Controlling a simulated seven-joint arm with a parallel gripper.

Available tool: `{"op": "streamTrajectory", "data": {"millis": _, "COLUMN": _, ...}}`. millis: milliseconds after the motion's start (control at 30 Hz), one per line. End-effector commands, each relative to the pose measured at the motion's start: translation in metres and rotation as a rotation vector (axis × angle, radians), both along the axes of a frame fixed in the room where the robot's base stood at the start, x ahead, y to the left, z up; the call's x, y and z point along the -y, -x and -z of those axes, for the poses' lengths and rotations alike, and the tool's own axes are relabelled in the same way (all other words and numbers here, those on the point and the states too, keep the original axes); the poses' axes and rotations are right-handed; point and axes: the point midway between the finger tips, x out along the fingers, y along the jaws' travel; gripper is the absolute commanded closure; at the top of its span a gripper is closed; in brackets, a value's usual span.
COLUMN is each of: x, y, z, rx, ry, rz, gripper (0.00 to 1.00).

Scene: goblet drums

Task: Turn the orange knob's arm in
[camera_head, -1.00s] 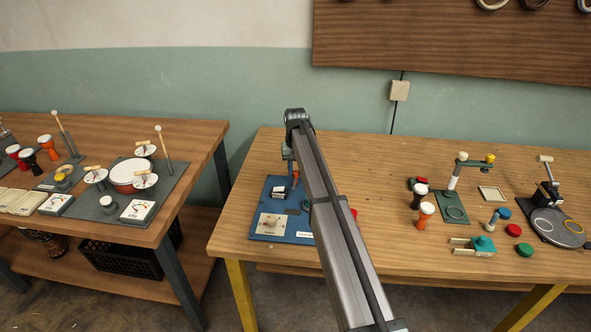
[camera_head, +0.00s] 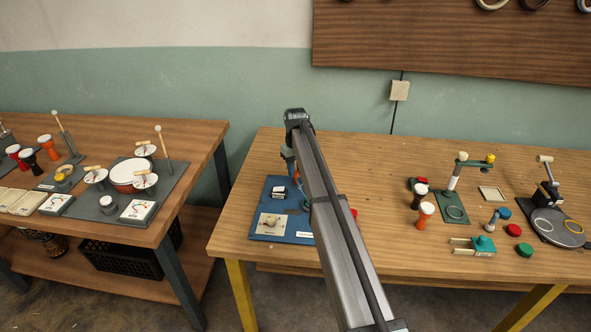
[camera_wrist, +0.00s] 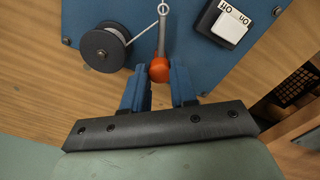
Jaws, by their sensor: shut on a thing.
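The orange knob (camera_wrist: 159,70) sits at the near end of a thin grey arm (camera_wrist: 162,38) over the blue board in the wrist view. My gripper (camera_wrist: 160,80) has its two blue fingers on either side of the knob, shut on it. The far end of the grey arm has a small ring.
A grey spool (camera_wrist: 103,47) stands left of the knob on the board. A white ON/OFF switch (camera_wrist: 232,20) lies to the right.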

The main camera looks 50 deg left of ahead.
Motion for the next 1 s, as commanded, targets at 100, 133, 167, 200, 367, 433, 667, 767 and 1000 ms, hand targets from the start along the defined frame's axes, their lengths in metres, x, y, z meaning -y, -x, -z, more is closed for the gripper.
{"op": "streamTrajectory", "data": {"millis": 100, "x": 0.0, "y": 0.0, "z": 0.001, "rx": 0.0, "ry": 0.001, "rz": -0.001, "gripper": 1.0}}
{"op": "streamTrajectory", "data": {"millis": 133, "x": 0.0, "y": 0.0, "z": 0.001, "rx": 0.0, "ry": 0.001, "rz": -0.001, "gripper": 1.0}}
{"op": "streamTrajectory", "data": {"millis": 167, "x": 0.0, "y": 0.0, "z": 0.001, "rx": 0.0, "ry": 0.001, "rz": 0.0, "gripper": 1.0}}
{"op": "streamTrajectory", "data": {"millis": 200, "x": 0.0, "y": 0.0, "z": 0.001, "rx": 0.0, "ry": 0.001, "rz": 0.0, "gripper": 0.71}}
{"op": "streamTrajectory", "data": {"millis": 367, "x": 0.0, "y": 0.0, "z": 0.0, "rx": 0.0, "ry": 0.0, "rz": 0.0, "gripper": 0.56}}
{"op": "streamTrajectory", "data": {"millis": 433, "x": 0.0, "y": 0.0, "z": 0.0, "rx": 0.0, "ry": 0.0, "rz": 0.001, "gripper": 0.49}}
{"op": "streamTrajectory", "data": {"millis": 667, "x": 0.0, "y": 0.0, "z": 0.0, "rx": 0.0, "ry": 0.0, "rz": 0.001, "gripper": 0.47}}
{"op": "streamTrajectory", "data": {"millis": 767, "x": 0.0, "y": 0.0, "z": -0.003, "rx": 0.0, "ry": 0.0, "rz": 0.001, "gripper": 0.47}}
{"op": "streamTrajectory", "data": {"millis": 1000, "x": -0.001, "y": 0.0, "z": -0.033, "rx": 0.001, "ry": -0.002, "rz": 0.001, "gripper": 0.47}}
